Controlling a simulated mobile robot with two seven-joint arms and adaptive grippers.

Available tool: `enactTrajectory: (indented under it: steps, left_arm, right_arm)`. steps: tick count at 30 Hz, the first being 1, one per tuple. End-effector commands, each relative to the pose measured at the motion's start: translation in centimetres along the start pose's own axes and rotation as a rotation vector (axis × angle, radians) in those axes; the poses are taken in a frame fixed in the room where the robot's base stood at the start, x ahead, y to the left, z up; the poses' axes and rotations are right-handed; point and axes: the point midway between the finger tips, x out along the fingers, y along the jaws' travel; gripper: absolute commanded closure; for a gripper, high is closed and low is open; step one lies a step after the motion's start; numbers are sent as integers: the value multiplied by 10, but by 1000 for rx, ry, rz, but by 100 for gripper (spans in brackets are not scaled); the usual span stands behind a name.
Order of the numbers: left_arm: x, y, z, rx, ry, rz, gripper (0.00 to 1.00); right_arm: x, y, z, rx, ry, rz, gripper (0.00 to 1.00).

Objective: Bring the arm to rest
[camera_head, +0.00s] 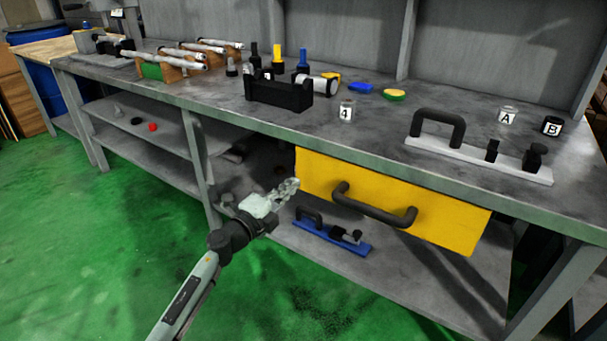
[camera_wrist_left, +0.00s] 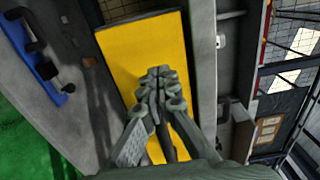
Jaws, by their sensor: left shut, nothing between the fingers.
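My left gripper (camera_head: 287,190) is shut with nothing in it. It is in front of the workbench, just left of the yellow drawer (camera_head: 317,177) and below the bench top's front edge. In the left wrist view my gripper (camera_wrist_left: 160,80) shows with its fingers together in front of the yellow drawer (camera_wrist_left: 130,50). The drawer's black handle (camera_head: 375,206) is to the right of the gripper in the head view. My left arm comes up from the bottom left. My right gripper is not in view.
The grey workbench (camera_head: 385,137) carries a black holder (camera_head: 279,95), a white plate with a black handle (camera_head: 478,158), jars and shafts on stands. A blue plate with a handle (camera_head: 331,238) lies on the lower shelf. The green floor (camera_head: 70,240) at left is clear.

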Motion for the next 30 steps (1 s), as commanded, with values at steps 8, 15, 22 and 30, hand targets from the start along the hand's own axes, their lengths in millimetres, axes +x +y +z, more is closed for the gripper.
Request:
enactTrajectory:
  steps: [8,15,22,30]
  left_arm:
    - [-50,1,0,1,0,3,100]
    - [-62,2,0,-6,-3,1,100]
    - [-113,34,51,-306,-295,-30,100]
    - [-259,162,102,-845,-864,104,100]
  right_arm:
    - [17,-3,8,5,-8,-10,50]
    - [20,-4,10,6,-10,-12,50]
    - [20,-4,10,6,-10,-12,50]
    - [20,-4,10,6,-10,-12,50]
